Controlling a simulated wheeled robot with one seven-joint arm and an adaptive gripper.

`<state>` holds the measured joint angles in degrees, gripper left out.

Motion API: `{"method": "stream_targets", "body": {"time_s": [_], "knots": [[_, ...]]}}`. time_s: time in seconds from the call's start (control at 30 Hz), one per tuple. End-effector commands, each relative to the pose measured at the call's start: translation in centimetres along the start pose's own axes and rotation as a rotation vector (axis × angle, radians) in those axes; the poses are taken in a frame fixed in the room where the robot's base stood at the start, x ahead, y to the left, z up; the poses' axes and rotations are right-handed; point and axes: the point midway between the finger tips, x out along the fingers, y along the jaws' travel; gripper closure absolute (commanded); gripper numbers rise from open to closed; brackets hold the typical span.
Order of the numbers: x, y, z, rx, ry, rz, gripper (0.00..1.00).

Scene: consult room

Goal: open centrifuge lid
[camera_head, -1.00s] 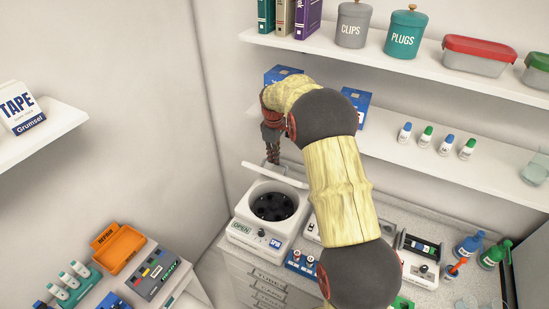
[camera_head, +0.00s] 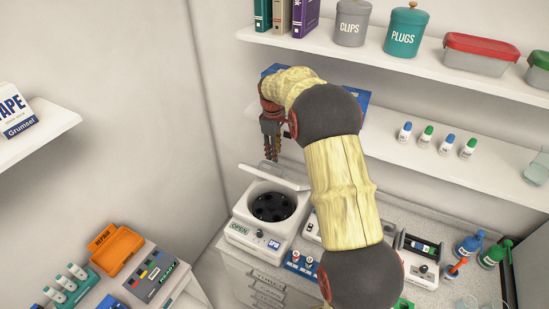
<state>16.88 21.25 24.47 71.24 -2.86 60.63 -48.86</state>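The white centrifuge (camera_head: 250,240) stands on the counter in the corner, with a label reading OPEN on its front. Its lid (camera_head: 273,177) is raised and tilted back at the rear, and the black rotor bowl (camera_head: 271,207) shows uncovered. My gripper (camera_head: 271,158) points down just above the raised lid and appears clear of it. Nothing shows held between its fingers, but they are small and partly overlap, so I cannot tell how far apart they are.
A shelf with several capped bottles (camera_head: 427,137) runs behind my arm. The upper shelf holds the CLIPS tin (camera_head: 352,23) and PLUGS tin (camera_head: 406,31). An orange box (camera_head: 117,248) sits at lower left. A small rack (camera_head: 302,262) lies right of the centrifuge.

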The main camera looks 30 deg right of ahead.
Motion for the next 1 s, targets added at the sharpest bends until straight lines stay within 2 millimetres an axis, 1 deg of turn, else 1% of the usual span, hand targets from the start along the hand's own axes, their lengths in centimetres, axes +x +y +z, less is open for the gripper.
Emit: {"method": "stream_targets", "body": {"time_s": [0.03,0.2,0.3,0.4,0.53,0.77,0.87,0.97,1.0], "knots": [[-1.4,0.0,-0.1,0.000,0.005,0.005,0.73],[-4.8,-0.2,-0.2,0.000,0.006,0.006,0.73],[-6.3,-0.3,-0.2,0.000,0.006,0.005,0.73],[-7.3,-0.4,-0.2,-0.001,0.006,0.004,0.73],[-7.9,-0.4,-0.2,-0.001,0.007,0.005,0.73],[-8.0,-0.4,-0.2,-0.001,0.006,0.005,0.73],[-7.9,-0.6,-0.4,-0.005,0.007,0.005,0.78],[-7.3,-2.1,-2.1,-0.037,0.013,0.009,0.83],[-7.1,-3.2,-3.3,-0.062,0.018,0.013,0.85]]}}
